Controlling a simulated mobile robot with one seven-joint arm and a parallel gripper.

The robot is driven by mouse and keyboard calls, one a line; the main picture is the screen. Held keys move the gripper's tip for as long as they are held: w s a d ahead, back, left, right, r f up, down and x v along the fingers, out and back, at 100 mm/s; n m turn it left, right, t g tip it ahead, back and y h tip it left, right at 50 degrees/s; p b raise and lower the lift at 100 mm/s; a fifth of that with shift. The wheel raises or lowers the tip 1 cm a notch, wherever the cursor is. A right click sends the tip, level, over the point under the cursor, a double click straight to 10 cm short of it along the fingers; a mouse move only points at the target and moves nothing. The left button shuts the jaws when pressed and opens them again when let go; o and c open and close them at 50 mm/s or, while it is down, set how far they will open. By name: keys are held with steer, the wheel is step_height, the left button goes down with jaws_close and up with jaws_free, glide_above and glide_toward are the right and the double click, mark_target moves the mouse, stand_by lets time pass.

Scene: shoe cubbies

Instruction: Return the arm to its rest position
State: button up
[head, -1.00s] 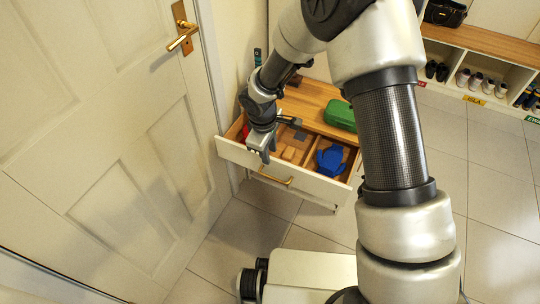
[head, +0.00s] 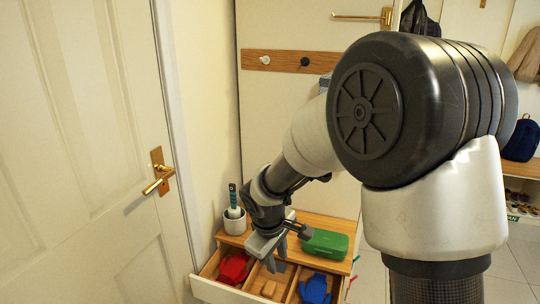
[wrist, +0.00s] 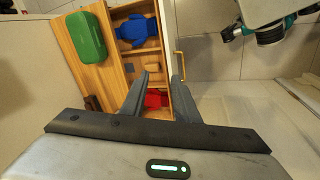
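My gripper (head: 268,252) is above the open drawer of the wooden-topped cabinet in the head view, with my arm reaching out to it from the right. In the wrist view the two gripper fingers (wrist: 157,98) stand apart with nothing between them. The drawer (head: 225,292) is pulled out and has compartments. A red item (head: 234,268) lies in the left one, a tan block (head: 269,288) in the middle one and a blue item (head: 314,288) in the right one.
A green case (head: 325,243) lies on the cabinet top. A pot (head: 235,222) holding a teal-handled item stands at the back left. A white door (head: 85,150) with a brass handle is on the left. A hook rail (head: 285,61) is on the wall behind.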

steer(key=s+d+r+m+t, duration=0.1)
steer(key=s+d+r+m, duration=0.55)
steer(key=r, duration=0.55)
steer(key=s+d+r+m+t+y, duration=0.1)
steer(key=s+d+r+m, duration=0.15)
steer(key=s, duration=0.45)
steer(key=s+d+r+m+t, duration=0.1)
steer(key=s+d+r, duration=0.3)
steer(key=s, duration=0.3)
step_height(320, 180, up, 21)
steer(key=p, duration=2.1)
steer(key=shift+s+a, duration=0.15)
steer(key=shift+s, duration=0.15)
steer(key=shift+r, duration=0.1)
